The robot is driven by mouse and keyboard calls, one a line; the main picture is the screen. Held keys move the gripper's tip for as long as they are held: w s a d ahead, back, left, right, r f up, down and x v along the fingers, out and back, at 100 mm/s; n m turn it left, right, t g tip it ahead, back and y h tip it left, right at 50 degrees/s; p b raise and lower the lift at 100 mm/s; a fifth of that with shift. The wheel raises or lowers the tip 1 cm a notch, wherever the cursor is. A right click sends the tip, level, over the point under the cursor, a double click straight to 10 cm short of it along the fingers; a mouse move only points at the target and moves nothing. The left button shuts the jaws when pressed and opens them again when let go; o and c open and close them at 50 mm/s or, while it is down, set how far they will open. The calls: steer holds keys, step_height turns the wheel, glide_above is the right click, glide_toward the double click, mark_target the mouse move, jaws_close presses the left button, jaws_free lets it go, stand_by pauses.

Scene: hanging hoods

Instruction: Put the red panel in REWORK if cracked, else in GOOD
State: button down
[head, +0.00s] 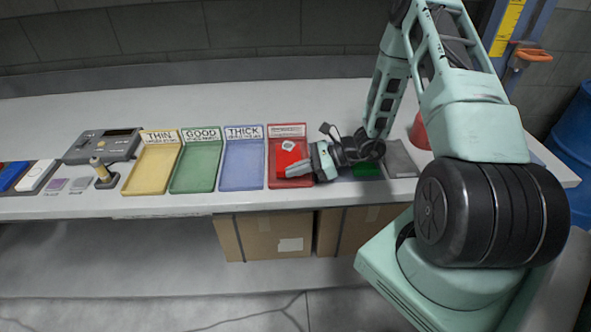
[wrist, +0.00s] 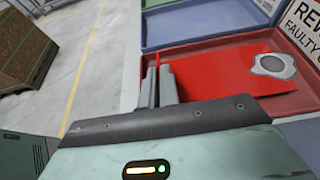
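The red panel (head: 284,160) lies in or just over the red tray (head: 287,130), fourth in the row. My gripper (head: 300,170) reaches in from the right at the tray's front part. Its fingers (wrist: 158,88) are close together with a thin red strip between them. I cannot tell whether that is panel or tray rim. The label (wrist: 303,30) reads REW... and FAULTY. The green GOOD tray (head: 196,187) looks empty.
The yellow THIN tray (head: 148,185) and blue THICK tray (head: 243,185) look empty. A grey device (head: 100,146) and a small post gauge (head: 104,178) stand left. A grey plate (head: 400,160) and a red cone (head: 419,132) are right of my gripper. Cardboard boxes (head: 265,240) sit below.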

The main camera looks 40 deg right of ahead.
steer(key=shift+f+b, duration=0.5)
steer(key=shift+f, duration=0.15)
steer(key=c, duration=1.6)
jaws_free()
steer(key=shift+o, duration=0.2)
steer(key=shift+r, duration=0.1)
steer(key=b+v, duration=0.2)
steer(key=v, duration=1.5)
steer(key=shift+s+d+b, duration=0.1)
steer(key=shift+s+b, duration=0.1)
steer(key=shift+b, duration=0.15)
